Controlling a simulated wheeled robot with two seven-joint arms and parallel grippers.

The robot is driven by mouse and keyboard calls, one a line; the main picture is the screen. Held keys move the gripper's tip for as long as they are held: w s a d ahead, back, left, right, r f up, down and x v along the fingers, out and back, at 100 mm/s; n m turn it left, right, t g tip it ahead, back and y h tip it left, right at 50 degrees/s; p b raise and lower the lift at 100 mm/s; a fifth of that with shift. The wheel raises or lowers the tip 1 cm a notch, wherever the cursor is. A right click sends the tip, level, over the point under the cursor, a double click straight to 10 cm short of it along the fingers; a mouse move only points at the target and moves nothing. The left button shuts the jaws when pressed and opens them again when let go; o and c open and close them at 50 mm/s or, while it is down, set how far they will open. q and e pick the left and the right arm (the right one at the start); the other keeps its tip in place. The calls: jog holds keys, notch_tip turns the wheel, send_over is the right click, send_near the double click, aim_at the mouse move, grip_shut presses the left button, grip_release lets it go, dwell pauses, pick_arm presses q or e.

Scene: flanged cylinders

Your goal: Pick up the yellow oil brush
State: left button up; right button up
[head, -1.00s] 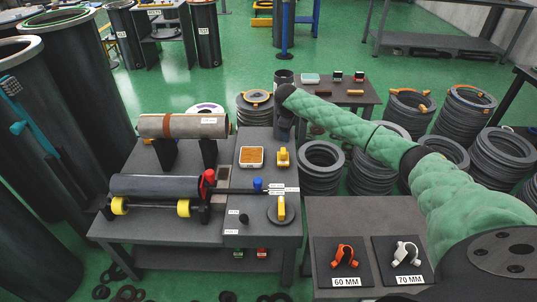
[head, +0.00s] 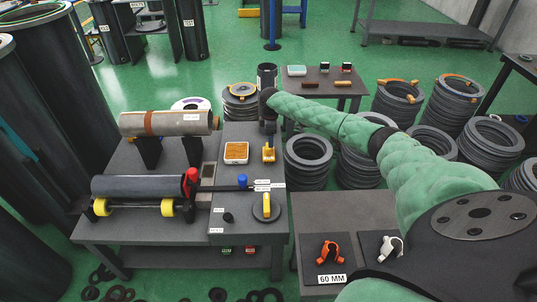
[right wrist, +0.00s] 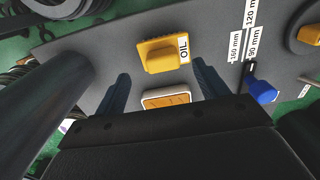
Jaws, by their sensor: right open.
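The yellow oil brush (head: 268,152) is on the dark grey table top, right of the orange-filled tray (head: 236,153). In the right wrist view the yellow brush (right wrist: 162,55) shows from above, with a white OIL label at its side. My right gripper (right wrist: 160,68) is open and empty, its two dark fingers pointing toward the brush. The brush lies mostly beyond the fingertips, roughly centred between them. The orange-filled tray (right wrist: 166,98) shows between the fingers. In the head view the right gripper (head: 268,127) is a small dark shape just behind the brush. My left gripper is not in view.
A blue-topped item (head: 242,180) and a round dark disc with a yellow handle (head: 266,206) are on the same table. A roller with yellow wheels (head: 145,187) and a grey pipe (head: 166,123) are at left. Stacked rings (head: 309,160) stand at right.

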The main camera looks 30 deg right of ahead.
aim_at(269, 152)
jog(key=shift+a+f, duration=0.15)
jog(key=shift+f, duration=0.5)
jog(key=f, duration=0.1)
jog(key=f+p, duration=0.1)
jog(key=f, duration=0.1)
jog(key=shift+w+a+f, duration=0.1)
jog(key=shift+a+f, duration=0.05)
jog(key=shift+a, duration=0.1)
jog(key=shift+f+p, duration=0.3)
jog(key=shift+f, duration=0.45)
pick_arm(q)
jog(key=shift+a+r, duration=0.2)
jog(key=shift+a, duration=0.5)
pick_arm(e)
jog(key=c, duration=1.1)
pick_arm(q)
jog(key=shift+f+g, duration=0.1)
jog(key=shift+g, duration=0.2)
pick_arm(e)
jog(key=shift+r, duration=0.15)
jog(key=shift+c, duration=0.2)
